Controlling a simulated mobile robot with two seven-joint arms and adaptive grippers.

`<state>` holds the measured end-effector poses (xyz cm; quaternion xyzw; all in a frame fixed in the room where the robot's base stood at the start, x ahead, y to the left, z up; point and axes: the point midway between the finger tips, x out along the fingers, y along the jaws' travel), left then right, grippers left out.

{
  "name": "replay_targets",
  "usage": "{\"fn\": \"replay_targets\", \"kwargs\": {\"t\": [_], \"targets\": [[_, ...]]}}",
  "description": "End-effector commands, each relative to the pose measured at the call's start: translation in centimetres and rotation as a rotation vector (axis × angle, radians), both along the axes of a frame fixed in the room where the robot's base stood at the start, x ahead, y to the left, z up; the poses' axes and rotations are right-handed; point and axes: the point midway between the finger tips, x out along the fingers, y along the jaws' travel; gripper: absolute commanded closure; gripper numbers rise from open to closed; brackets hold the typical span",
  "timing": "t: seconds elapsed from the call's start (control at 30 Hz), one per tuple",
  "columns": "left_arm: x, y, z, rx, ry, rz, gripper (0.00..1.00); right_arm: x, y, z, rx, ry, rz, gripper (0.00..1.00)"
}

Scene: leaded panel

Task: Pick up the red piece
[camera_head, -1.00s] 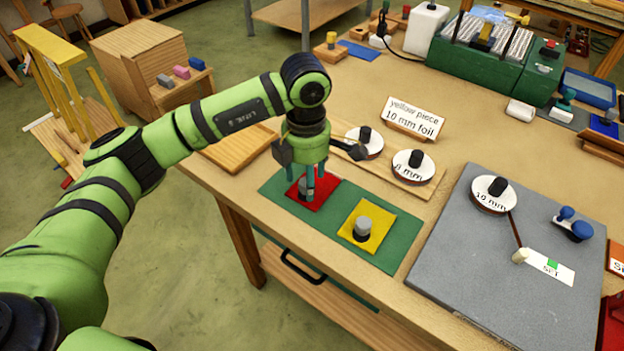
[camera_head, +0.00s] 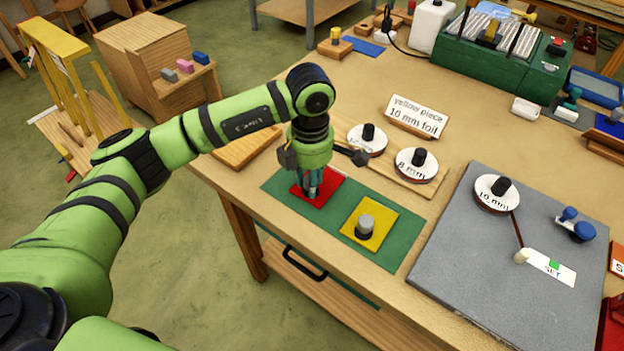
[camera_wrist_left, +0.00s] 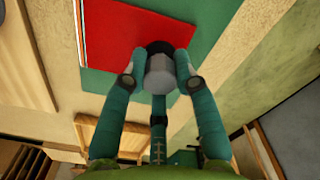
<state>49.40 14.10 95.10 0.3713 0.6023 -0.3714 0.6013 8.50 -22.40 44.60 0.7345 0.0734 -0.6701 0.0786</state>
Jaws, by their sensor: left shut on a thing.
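The red piece (camera_head: 327,184) is a flat square with a grey knob, over the left part of the green mat (camera_head: 283,186). It also shows in the left wrist view (camera_wrist_left: 125,32), with its grey knob (camera_wrist_left: 160,75) between the fingers. My left gripper (camera_head: 311,190) points down and is shut on this knob; its teal fingers also show in the left wrist view (camera_wrist_left: 158,76). The fingers mostly hide the knob in the head view. I cannot tell whether the piece is clear of the mat. My right gripper is not in view.
The yellow piece (camera_head: 381,211) with a grey knob lies on the mat to the right. Behind stand foil reels (camera_head: 417,164) on a wooden board and a card (camera_head: 416,115) reading "yellow piece 10 mm foil". A grey slab (camera_head: 470,270) with a 10 mm reel is at right.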

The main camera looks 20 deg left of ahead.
Motion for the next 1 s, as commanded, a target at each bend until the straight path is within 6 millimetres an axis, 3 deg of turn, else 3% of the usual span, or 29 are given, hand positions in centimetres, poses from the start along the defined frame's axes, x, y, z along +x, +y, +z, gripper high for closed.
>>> {"fn": "replay_targets", "kwargs": {"t": [0.17,0.3,0.7,1.0], "targets": [[0.2,0.0,1.5,-0.002,-0.007,-0.001,0.99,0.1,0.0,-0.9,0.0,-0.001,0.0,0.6],[0.2,0.0,4.0,-0.002,-0.01,-0.001,0.99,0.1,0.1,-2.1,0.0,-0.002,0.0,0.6],[-0.8,-8.9,9.0,-0.003,-0.006,-0.002,0.99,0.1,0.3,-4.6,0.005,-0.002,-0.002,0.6],[-1.1,-11.5,10.8,0.0,-0.001,0.0,0.99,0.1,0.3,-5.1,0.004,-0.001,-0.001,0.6]]}}
